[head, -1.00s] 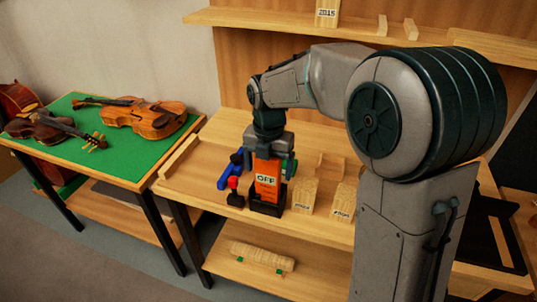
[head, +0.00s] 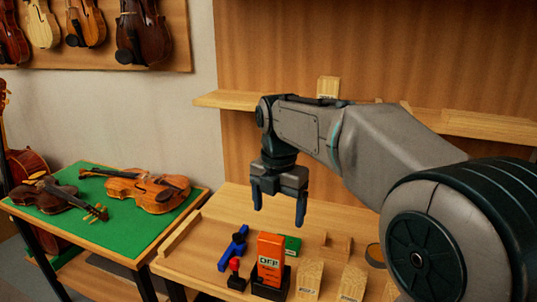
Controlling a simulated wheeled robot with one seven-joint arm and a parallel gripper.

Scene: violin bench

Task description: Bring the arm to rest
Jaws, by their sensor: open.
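My gripper (head: 278,205) is in the head view, above the wooden bench (head: 222,215). It points down with its two fingers spread apart and nothing between them. The orange block (head: 270,257) with dark lettering stands upright in a black holder (head: 270,287) below the gripper, apart from the fingers. My arm reaches in from the right, raised above the bench.
A blue tool (head: 232,250) and a red-topped black piece (head: 235,272) are left of the orange block. Labelled wooden blocks (head: 309,279) stand to its right. Violins (head: 148,188) lie on the green-topped table (head: 105,222). A shelf (head: 240,101) runs behind the arm.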

